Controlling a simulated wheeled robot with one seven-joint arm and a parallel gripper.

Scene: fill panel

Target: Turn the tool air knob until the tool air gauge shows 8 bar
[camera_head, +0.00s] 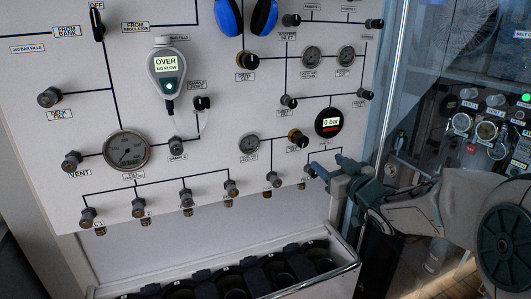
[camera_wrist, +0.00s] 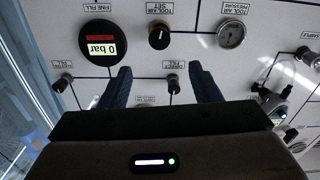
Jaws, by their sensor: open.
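The tool air knob (camera_head: 296,137) is a black knob with a brass collar on the panel's lower right. It also shows in the wrist view (camera_wrist: 158,38), top centre. The tool air gauge (camera_head: 249,144) is a small round dial to the knob's left in the head view; in the wrist view (camera_wrist: 231,34) it is right of the knob. Its reading is too small to tell. My gripper (camera_head: 316,170) is just below and right of the knob in the head view. In the wrist view its two blue fingers (camera_wrist: 163,82) are apart, empty, and not touching the knob.
A round display (camera_head: 328,122) reading 0 bar sits right of the knob. Small valves (camera_head: 270,180) stick out below it. A crate of dark cylinders (camera_head: 345,252) stands under the panel. A glass partition (camera_head: 382,110) is to the right.

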